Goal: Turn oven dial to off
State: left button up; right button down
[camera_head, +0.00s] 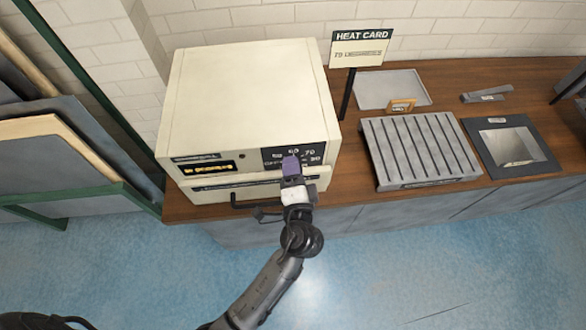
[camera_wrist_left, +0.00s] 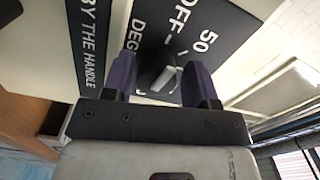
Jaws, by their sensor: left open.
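The cream oven (camera_head: 240,95) stands on the wooden counter. Its black dial panel (camera_head: 318,152) at the front right carries temperature marks. In the head view my left gripper (camera_head: 291,164) is in front of this panel and covers the dial. In the left wrist view the two purple fingers (camera_wrist_left: 161,82) are apart, one on each side of the dark dial (camera_wrist_left: 157,70) with its grey pointer. The words OFF and 50 show above it. I cannot tell whether the fingers touch the dial or exactly where it points. My right gripper is not in view.
The oven's dark handle (camera_head: 242,205) runs below the panel. Boards lean in a green frame (camera_head: 62,196) at the left.

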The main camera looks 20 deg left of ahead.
pick_arm(q)
jog(key=shift+f, duration=0.35)
